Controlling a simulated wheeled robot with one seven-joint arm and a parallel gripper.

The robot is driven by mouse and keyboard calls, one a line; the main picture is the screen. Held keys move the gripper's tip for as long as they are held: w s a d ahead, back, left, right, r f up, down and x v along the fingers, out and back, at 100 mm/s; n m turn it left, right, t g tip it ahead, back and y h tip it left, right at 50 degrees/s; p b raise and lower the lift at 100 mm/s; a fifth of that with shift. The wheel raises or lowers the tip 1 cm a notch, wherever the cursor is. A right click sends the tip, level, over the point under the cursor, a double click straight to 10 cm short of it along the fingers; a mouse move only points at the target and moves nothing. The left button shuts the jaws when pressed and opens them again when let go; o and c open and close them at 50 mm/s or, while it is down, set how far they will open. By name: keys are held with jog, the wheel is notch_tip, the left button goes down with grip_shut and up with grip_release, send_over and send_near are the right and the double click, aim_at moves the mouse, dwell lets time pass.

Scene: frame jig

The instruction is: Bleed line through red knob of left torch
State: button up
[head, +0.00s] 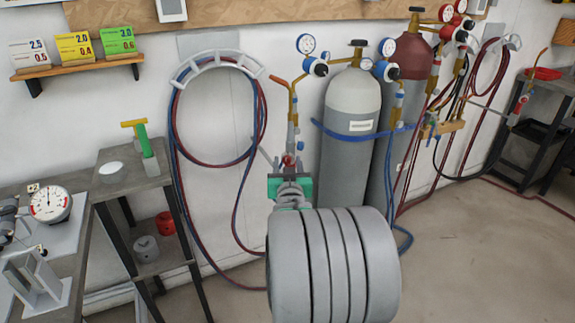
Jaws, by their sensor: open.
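The left torch (293,110) hangs upright on the wall, with a bent orange-brown tip at the top and a grey body. Its red knob (288,160) is low on the body, and a small blue knob (300,146) is beside it to the right. My gripper (289,180), grey with green parts, is open in front of and just below the red knob. The picture does not show whether it touches the knob. My grey arm hides what lies below. The other torch (518,105) hangs at the far right.
A grey cylinder (349,145) and a red-topped cylinder (413,60) with gauges stand right of the left torch. Looped hoses (173,130) hang to its left. A dark stand (130,178) and a workbench are at the left. Floor (480,260) is clear at the right.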

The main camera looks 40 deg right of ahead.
grip_shut()
dwell(0.3)
jog(key=shift+n, duration=0.3)
jog(key=shift+r+n+g+y+p, duration=0.15)
jog(key=shift+n+g+y+p, duration=0.2)
jog(key=shift+n, duration=0.35)
jog(key=shift+w+n+g+p, duration=0.1)
jog(key=shift+n+g+p, duration=0.25)
jog(key=shift+n+g, duration=0.8)
jog(key=shift+n+t, duration=0.4)
jog(key=shift+n, duration=0.05)
